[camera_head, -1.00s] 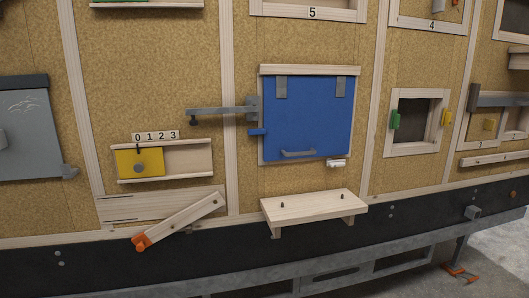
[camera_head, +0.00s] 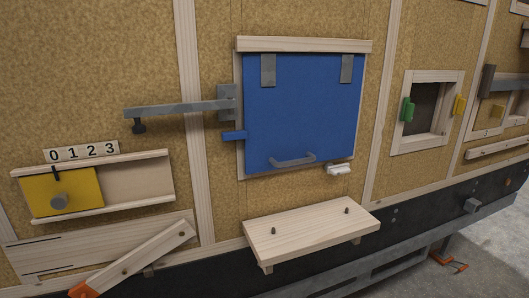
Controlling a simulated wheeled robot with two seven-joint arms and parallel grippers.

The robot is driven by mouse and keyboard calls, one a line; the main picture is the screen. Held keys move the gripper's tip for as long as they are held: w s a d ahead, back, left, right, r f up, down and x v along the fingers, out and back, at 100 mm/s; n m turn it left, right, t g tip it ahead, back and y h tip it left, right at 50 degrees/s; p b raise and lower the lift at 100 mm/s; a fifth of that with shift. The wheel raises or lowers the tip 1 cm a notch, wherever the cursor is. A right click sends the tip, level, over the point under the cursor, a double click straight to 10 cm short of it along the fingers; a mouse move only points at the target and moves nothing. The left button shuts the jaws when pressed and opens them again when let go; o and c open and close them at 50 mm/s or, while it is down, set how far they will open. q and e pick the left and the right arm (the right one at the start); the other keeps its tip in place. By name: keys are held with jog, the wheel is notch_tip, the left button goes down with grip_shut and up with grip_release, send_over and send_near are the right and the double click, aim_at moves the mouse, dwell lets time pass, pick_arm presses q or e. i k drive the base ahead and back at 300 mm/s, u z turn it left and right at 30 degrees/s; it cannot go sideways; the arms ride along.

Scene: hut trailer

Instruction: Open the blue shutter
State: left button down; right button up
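The blue shutter (camera_head: 302,108) is a flat panel in the middle of the wall, lying flush in its wooden frame. Two grey hinges (camera_head: 268,70) hold it at its top edge. A grey handle (camera_head: 293,160) sits near its bottom edge. A blue tab (camera_head: 234,136) sticks out at its left side. A grey metal bar (camera_head: 182,109) with a dark knob runs left from a bracket beside the shutter. A small white piece (camera_head: 339,169) sits at the lower right corner. Neither of my grippers shows in the head view.
A wooden shelf (camera_head: 312,228) with two pegs juts out below the shutter. A yellow sliding panel (camera_head: 62,192) and a slanted wooden lever (camera_head: 135,260) are at lower left. A small framed opening (camera_head: 428,110) is to the right. Floor shows at lower right.

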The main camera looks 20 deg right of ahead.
aim_at(299, 109)
jog(key=z, duration=0.5)
jog(key=i, duration=0.95)
jog(key=z, duration=0.75)
